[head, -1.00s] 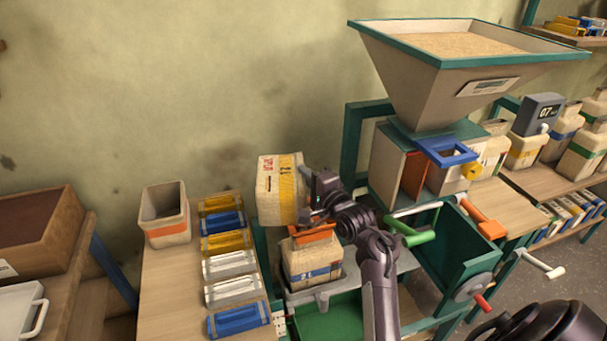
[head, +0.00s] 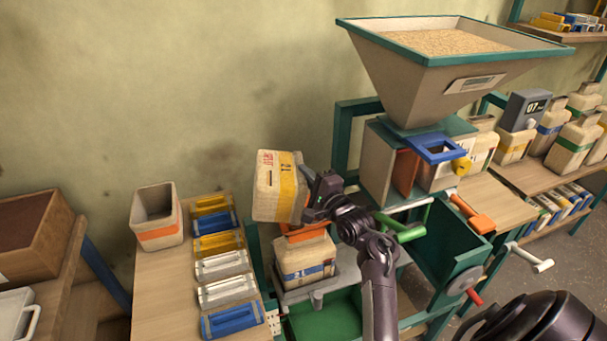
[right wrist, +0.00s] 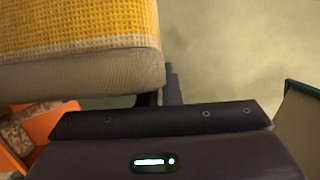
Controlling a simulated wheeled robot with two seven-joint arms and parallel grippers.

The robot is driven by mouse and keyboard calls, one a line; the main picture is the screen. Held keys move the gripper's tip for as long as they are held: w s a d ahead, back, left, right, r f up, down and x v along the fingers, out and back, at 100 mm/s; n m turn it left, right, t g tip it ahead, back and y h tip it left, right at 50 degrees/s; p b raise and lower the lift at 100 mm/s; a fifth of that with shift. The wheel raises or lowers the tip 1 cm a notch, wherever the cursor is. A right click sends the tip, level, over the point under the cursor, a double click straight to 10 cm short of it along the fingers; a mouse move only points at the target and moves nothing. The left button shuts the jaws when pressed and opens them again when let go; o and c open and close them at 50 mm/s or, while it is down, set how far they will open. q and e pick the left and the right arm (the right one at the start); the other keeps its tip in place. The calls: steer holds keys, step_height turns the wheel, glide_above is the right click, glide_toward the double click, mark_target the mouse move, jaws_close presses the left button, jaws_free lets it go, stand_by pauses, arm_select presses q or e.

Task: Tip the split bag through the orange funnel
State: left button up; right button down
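The split bag (head: 270,190), cream with a yellow band, is held in the air, slightly tilted, above the orange funnel (head: 308,233). My right gripper (head: 316,197) is shut on its right side; the fingertips are mostly hidden by the bag. The funnel sits on top of a cream bag with a blue band (head: 305,268) on a grey platform. In the right wrist view the split bag (right wrist: 75,40) fills the upper left. The funnel (right wrist: 60,118) shows below it, with speckled brown matter by it. I cannot tell whether grain is flowing. My left gripper is not in view.
An open bin-like bag with an orange band (head: 160,228) and several coloured clips (head: 222,265) stand on the left bench. A large grain-filled hopper (head: 430,75) rises at right, with a green-handled lever (head: 405,232) below it, close to my right arm.

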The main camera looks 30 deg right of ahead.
steer(key=shift+s+d+f+m+t, duration=0.25)
steer(key=shift+s+d+m+t, duration=0.15)
steer(key=shift+d+m, duration=0.3)
steer(key=shift+s+d+f+m, duration=0.1)
steer(key=shift+d+m, duration=0.05)
steer(key=shift+m, duration=0.25)
steer(key=shift+s+d+f+m+t+h, duration=0.3)
steer(key=shift+d+m+t+h, duration=0.1)
steer(key=shift+d+m, duration=0.25)
steer(key=shift+a, duration=0.15)
stand_by(0.4)
